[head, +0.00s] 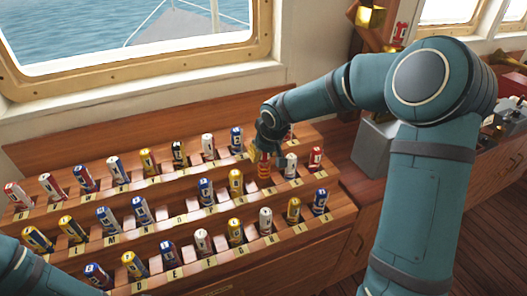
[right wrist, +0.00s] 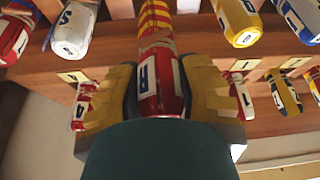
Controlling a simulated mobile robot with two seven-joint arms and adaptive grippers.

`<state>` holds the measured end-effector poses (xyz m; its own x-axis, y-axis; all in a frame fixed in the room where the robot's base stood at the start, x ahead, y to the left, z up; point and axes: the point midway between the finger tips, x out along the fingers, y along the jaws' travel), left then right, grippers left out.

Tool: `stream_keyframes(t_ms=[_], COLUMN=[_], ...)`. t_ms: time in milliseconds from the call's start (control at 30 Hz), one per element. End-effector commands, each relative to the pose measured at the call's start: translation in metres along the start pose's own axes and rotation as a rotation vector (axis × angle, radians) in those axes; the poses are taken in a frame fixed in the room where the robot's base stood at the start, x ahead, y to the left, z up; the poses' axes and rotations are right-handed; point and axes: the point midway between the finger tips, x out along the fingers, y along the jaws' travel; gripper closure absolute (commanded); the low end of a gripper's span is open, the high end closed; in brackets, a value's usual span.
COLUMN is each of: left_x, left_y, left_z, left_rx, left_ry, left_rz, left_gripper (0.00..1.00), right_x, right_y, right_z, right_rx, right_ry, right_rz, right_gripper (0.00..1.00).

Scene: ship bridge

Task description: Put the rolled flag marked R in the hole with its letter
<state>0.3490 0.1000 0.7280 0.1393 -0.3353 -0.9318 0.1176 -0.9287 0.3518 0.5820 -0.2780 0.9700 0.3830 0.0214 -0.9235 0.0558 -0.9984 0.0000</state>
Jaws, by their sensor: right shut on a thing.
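The rolled flag marked R (right wrist: 160,82) is red with a white label, and a yellow-and-red striped part shows beyond it in the right wrist view. My right gripper (right wrist: 158,98) is shut on it, one yellow pad on each side. In the head view the right gripper (head: 268,143) is over the right part of the top row of the stepped wooden rack (head: 195,274), with the striped flag (head: 264,170) below it. I cannot tell whether its lower end is in a hole. The hole marked R cannot be made out. My left gripper is out of view.
Several rolled flags stand tilted in three rows of the rack, with letter plates before them. A white flag (head: 291,165) and a red flag (head: 315,158) stand right of the held one. A window (head: 135,45) is behind. A grey box (head: 375,145) stands to the right.

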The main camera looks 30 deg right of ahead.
Motion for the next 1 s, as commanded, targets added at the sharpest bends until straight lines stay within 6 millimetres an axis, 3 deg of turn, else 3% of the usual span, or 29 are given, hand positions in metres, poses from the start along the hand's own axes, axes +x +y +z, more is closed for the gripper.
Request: stream_keyframes(t_ms=[500, 1000], left_x=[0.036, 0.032], left_y=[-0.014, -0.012], left_z=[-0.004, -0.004], left_rx=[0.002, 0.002], left_ry=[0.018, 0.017], left_rz=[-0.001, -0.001], left_gripper=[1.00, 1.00], right_x=[0.042, 0.064], right_y=[-0.001, -0.001], right_z=[0.018, 0.027], right_rx=[0.000, 0.001], right_ry=[0.000, 0.000], right_rz=[0.000, 0.000], right_gripper=[1.00, 1.00])
